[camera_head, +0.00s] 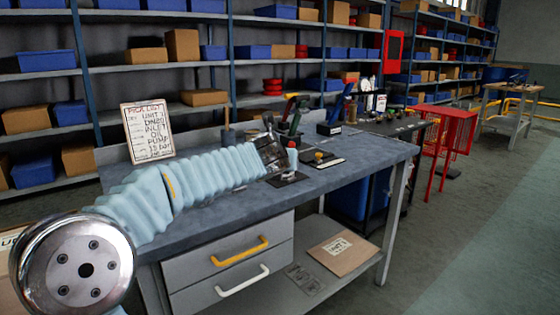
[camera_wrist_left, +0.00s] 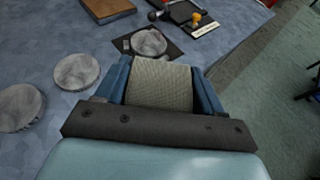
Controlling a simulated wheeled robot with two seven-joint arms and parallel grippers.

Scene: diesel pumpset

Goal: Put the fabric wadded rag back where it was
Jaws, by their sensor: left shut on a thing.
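My left gripper (camera_head: 270,154) reaches over the grey workbench (camera_head: 225,197) from the left. In the left wrist view its two blue fingers are shut on a woven, grey-beige fabric rag (camera_wrist_left: 158,86). The rag fills the space between the fingers. A dark square mat (camera_head: 288,179) lies on the bench beyond the gripper. In the wrist view a round grey piece (camera_wrist_left: 149,42) lies on that mat (camera_wrist_left: 174,51), just past the rag. I cannot tell whether the rag touches the bench. My right gripper is not in view.
Two grey discs (camera_wrist_left: 76,70) (camera_wrist_left: 20,107) lie left of the gripper. A flat dark tray with a yellow knob (camera_head: 320,157) lies beyond the mat. A pick-list board (camera_head: 148,130) stands at the back. Tools (camera_head: 291,112) stand behind the gripper. The bench front is clear.

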